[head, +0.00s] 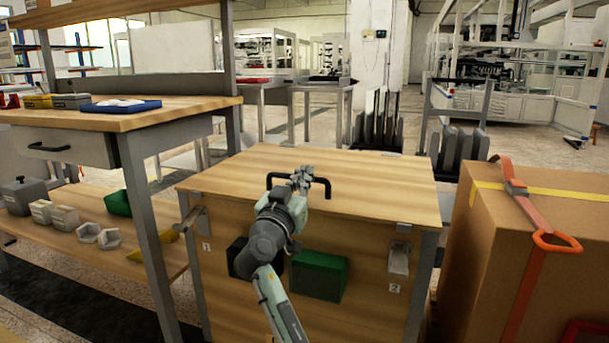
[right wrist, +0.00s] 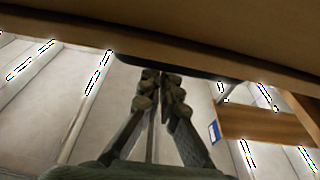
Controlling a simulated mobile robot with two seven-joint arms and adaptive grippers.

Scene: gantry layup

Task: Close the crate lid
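The wooden crate (head: 228,262) stands in the middle of the head view. Its flat lid (head: 375,172) lies over the top, with no clear gap at the front edge. A black bar handle (head: 326,181) is on the lid. My right gripper (head: 301,176) is at the middle of this handle and hides part of it. In the right wrist view its fingers (right wrist: 158,92) are drawn together, just below a dark strip and a broad brown surface. I cannot tell whether they touch the handle. Latches sit at the crate's left (head: 190,219) and right (head: 399,258). My left gripper is not in view.
A wooden workbench (head: 185,108) with a lower shelf stands at left. A large cardboard box (head: 480,245) with an orange strap stands close at right. A green bin (head: 318,275) and a dark bin (head: 240,256) are at the crate's front. Floor shows behind the crate.

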